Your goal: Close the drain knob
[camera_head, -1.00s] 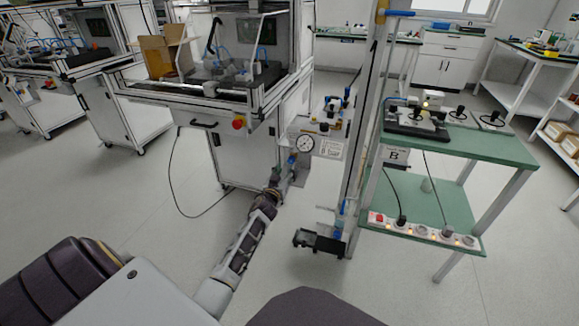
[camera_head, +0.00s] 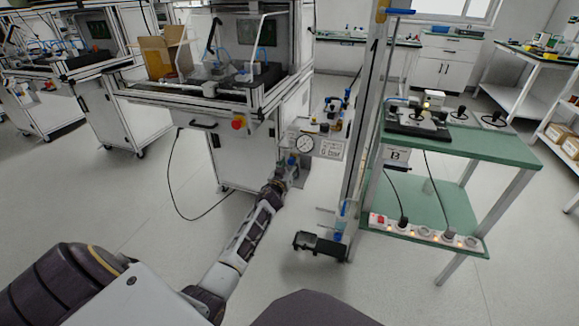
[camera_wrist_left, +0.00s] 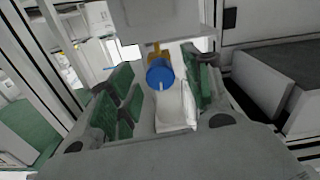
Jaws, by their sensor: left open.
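The drain knob is probably the blue round knob (camera_wrist_left: 160,73) in the left wrist view, on a brass stem under a grey housing (camera_wrist_left: 165,25). My left gripper (camera_wrist_left: 158,95) is open, with its green-padded fingers on either side of the blue knob. Whether the pads touch it I cannot tell. In the head view my left gripper (camera_head: 281,176) is at the lower part of the air unit, below the round pressure gauge (camera_head: 305,145); the knob is mostly hidden there by the gripper. My right gripper does not show clearly.
A machine cabinet (camera_head: 235,160) with a red emergency button (camera_head: 238,123) stands left of the gauge. A green-shelved table (camera_head: 470,143) with a power strip (camera_head: 425,233) stands at the right. A black cable (camera_head: 172,185) hangs to the floor. Open floor lies in front.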

